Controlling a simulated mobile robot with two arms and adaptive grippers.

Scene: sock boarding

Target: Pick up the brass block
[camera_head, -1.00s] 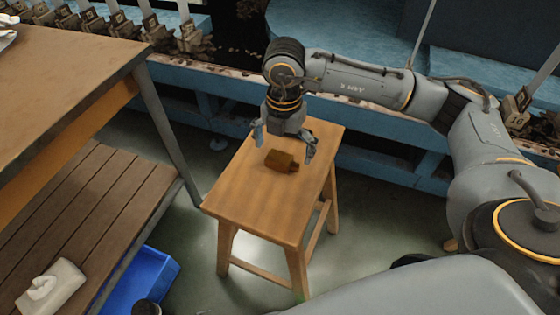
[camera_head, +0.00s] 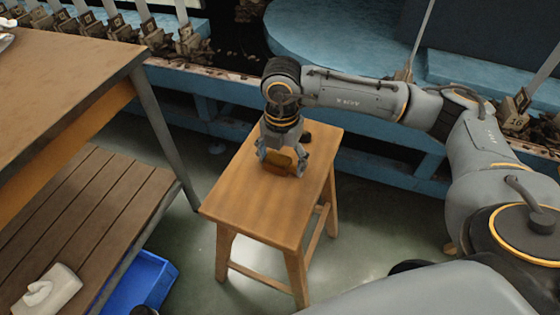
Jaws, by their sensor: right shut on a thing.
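The brass block (camera_head: 279,164) is a small brown-gold piece at the far part of the wooden stool's top (camera_head: 255,205). My right gripper (camera_head: 281,169) points down over the stool and is shut on the block, with one finger at each side. The gripper's body hides the upper part of the block. I cannot tell whether the block touches the stool top. My left gripper is not in view.
A wooden table (camera_head: 70,60) stands at the left, with a slatted lower shelf (camera_head: 85,215) holding a tissue pack (camera_head: 50,290). A blue bin (camera_head: 150,280) is on the floor. Blue machinery (camera_head: 370,150) runs behind the stool. The stool's near half is clear.

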